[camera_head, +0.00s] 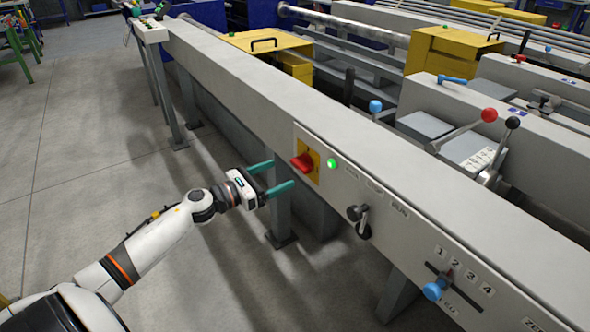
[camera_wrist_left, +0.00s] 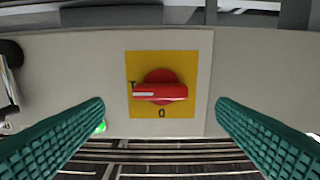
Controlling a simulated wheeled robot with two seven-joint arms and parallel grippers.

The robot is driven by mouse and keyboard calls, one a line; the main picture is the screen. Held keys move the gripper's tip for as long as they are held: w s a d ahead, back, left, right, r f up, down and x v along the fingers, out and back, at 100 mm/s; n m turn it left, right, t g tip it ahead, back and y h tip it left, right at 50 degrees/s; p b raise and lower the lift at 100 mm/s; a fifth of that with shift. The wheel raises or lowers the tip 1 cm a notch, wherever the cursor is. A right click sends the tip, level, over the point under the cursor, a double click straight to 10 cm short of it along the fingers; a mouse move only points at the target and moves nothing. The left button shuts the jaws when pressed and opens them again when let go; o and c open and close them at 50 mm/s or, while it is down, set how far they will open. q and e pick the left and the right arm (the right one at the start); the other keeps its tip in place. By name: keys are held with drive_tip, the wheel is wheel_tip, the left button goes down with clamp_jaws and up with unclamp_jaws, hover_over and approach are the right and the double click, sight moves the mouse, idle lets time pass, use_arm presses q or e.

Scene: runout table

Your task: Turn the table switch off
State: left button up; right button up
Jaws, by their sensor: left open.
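The table switch (camera_head: 302,162) is a red rotary knob on a yellow plate (camera_head: 314,170), on the side face of the long grey table beam. In the left wrist view the knob (camera_wrist_left: 160,88) has its handle lying across the picture, its white line at the left end beside a mark that looks like I. An O stands below the knob. My left gripper (camera_head: 283,175) is open and empty, its teal fingers pointing at the panel just left of the switch in the head view. In the wrist view the fingers (camera_wrist_left: 160,108) lie either side of the plate, apart from the knob.
A green lamp (camera_head: 332,164) glows beside the switch. A black lever (camera_head: 358,218) and a blue knob (camera_head: 435,290) on a numbered slot stick out further right. Red and black ball levers (camera_head: 489,115) stand behind. Open floor (camera_head: 90,150) lies to the left.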

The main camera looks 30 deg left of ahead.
sight(296, 167)
use_arm(q)
drive_tip(key=x, duration=0.6)
drive_tip(key=shift+w, duration=0.25)
drive_tip(key=shift+c, duration=0.6)
drive_tip(key=c, duration=0.9)
